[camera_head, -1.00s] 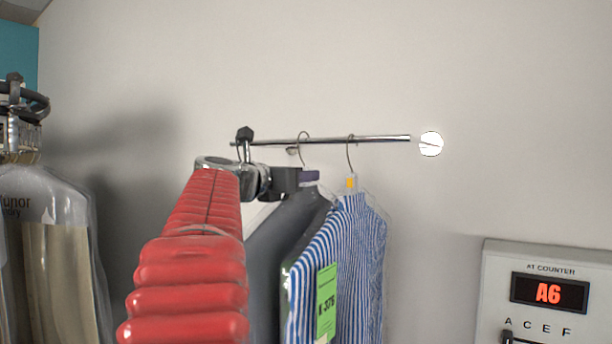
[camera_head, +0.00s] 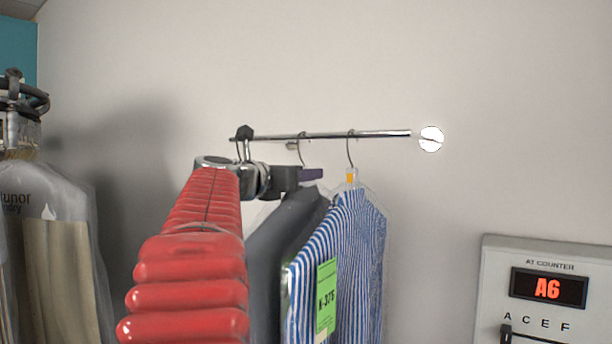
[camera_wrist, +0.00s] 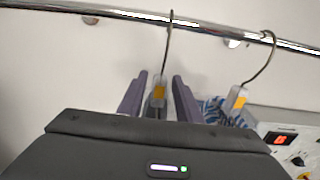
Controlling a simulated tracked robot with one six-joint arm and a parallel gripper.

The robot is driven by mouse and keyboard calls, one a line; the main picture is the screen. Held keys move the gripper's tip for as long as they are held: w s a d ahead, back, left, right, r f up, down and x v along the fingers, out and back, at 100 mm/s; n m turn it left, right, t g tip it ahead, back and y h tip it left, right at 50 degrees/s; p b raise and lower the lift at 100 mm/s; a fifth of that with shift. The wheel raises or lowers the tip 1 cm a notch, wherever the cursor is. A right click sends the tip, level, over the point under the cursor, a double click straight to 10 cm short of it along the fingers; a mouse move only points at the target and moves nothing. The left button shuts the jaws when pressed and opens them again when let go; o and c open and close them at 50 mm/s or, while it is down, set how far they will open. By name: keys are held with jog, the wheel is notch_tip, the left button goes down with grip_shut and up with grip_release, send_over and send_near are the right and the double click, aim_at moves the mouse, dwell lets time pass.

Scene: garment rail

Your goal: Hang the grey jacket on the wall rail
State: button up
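The grey jacket (camera_head: 285,235) hangs below the wall rail (camera_head: 375,134), left of a striped shirt and partly hidden by my red arm. Its hanger hook (camera_head: 301,148) reaches the rail and appears to loop over it. In the wrist view the hook (camera_wrist: 168,45) rises to the rail (camera_wrist: 120,14), with a yellow-marked neck below. My gripper (camera_wrist: 160,88) has its two purple fingers on either side of this neck, with gaps visible, so it looks open. In the head view the gripper (camera_head: 309,174) is just under the rail. The jacket body is hidden in the wrist view.
A blue-striped shirt (camera_head: 345,250) with a green tag hangs close on the right. Bagged garments (camera_head: 55,240) hang far left. A counter panel (camera_head: 550,270) is lower right.

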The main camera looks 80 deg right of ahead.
jog(key=shift+o, duration=0.8)
jog(key=shift+f, duration=0.15)
jog(key=v, duration=1.2)
jog(key=shift+w+a, duration=0.4)
jog(key=shift+a, duration=0.4)
jog(key=shift+o, duration=1)
